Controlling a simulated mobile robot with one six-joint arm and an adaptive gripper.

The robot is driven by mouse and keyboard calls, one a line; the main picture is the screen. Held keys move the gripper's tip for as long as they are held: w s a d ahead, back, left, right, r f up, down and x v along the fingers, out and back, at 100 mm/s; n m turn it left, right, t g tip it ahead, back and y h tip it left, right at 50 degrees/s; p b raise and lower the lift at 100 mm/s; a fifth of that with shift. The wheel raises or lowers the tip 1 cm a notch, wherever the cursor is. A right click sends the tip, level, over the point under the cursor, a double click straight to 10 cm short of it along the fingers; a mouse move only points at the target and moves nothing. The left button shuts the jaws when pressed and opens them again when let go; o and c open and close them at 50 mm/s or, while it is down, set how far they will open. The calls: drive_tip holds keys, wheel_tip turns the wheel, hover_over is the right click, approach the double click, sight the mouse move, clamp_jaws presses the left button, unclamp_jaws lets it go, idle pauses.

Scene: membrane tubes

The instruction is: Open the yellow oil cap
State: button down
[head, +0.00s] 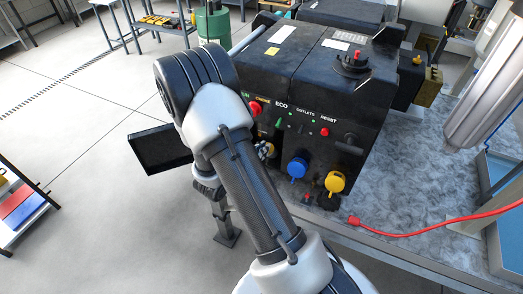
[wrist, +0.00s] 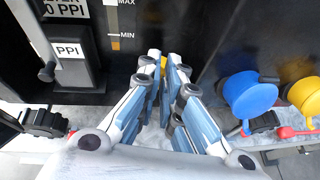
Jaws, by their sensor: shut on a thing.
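My gripper (wrist: 164,66) is shut on a small yellow piece (wrist: 163,61) at the machine's front, taken as the yellow oil cap. Only a sliver of it shows between the fingertips, so I cannot tell whether it is still seated. In the head view my gripper (head: 264,150) is partly hidden behind my arm, against the front panel of the black machine (head: 300,95), and the held cap is hidden there.
Right of my gripper, a blue round cap (head: 297,168) and another yellow round cap (head: 335,182) sit low on the panel. A red hose (head: 430,231) lies on the grey bench (head: 415,150). A black open panel (head: 160,149) stands left of the machine.

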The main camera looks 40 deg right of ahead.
drive_tip(key=c, duration=2.4)
unclamp_jaws()
drive_tip(key=shift+r, duration=0.1)
drive_tip(key=c, duration=1.7)
unclamp_jaws()
drive_tip(key=shift+d, duration=0.2)
drive_tip(key=shift+a, duration=0.15)
drive_tip(key=v, duration=1.1)
drive_tip(key=shift+a+r, duration=0.15)
drive_tip(key=shift+a, duration=0.2)
